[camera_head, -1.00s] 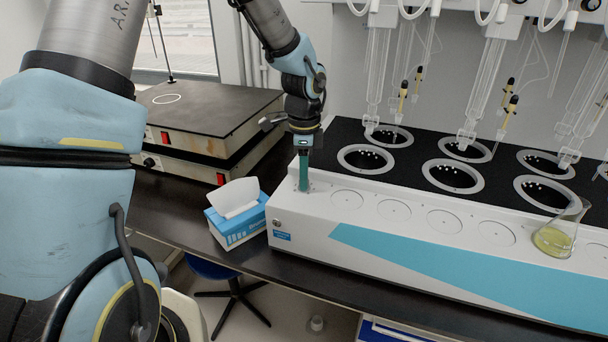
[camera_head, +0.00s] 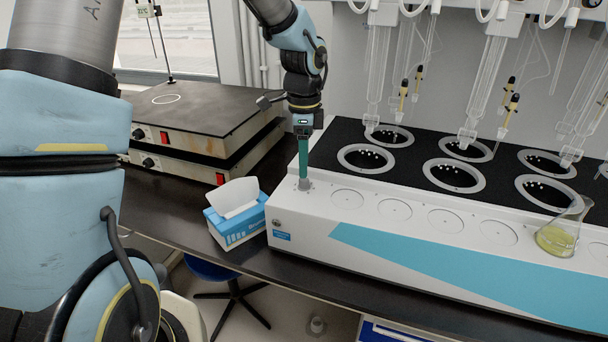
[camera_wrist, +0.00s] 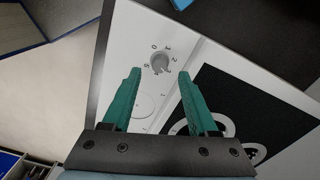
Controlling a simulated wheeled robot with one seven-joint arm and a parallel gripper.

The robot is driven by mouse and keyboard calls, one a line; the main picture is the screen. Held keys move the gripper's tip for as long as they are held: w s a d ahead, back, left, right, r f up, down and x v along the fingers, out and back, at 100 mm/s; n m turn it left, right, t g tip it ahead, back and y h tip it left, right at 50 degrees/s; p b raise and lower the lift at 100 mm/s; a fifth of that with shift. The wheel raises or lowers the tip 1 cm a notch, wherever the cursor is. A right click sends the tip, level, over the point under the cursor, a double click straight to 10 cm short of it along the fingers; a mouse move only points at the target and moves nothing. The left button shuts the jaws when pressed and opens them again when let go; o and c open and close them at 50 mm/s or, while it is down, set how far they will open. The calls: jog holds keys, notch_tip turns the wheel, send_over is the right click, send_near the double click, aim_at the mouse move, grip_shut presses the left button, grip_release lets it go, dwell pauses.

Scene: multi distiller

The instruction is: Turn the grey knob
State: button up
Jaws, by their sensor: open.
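The grey knob (camera_head: 305,184) stands on the left end of the white multi distiller's top face. In the wrist view the knob (camera_wrist: 160,63) is round, with a dial of numbers around it. My gripper (camera_head: 304,176) points down with its green fingers just above the knob in the head view. In the wrist view my gripper (camera_wrist: 160,75) is open and empty, its two fingertips on either side of the knob's line and apart from it. The white distiller (camera_head: 285,212) has a blue stripe on its front.
A blue tissue box (camera_head: 236,228) stands left of the distiller, close to it. Hot plates (camera_head: 200,112) are stacked behind it. A flask with yellow liquid (camera_head: 562,235) stands on the distiller's right part. Glass tubes (camera_head: 377,75) hang above the round heating wells.

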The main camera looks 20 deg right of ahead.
notch_tip(320, 180, up, 7)
jog(key=b, duration=0.1)
jog(key=shift+f, duration=0.15)
dwell(0.3)
jog(key=s+a+f+n, duration=0.2)
jog(key=a+f+n, duration=0.1)
jog(key=a+n, duration=0.8)
jog(key=s+a+f+n+t, duration=0.1)
jog(key=s+a+f+n, duration=0.1)
jog(key=a+n, duration=0.8)
jog(key=a, duration=0.9)
jog(key=shift+a+f+n+t, duration=0.25)
jog(key=shift+f+n+t, duration=0.05)
jog(key=shift+f+n, duration=0.1)
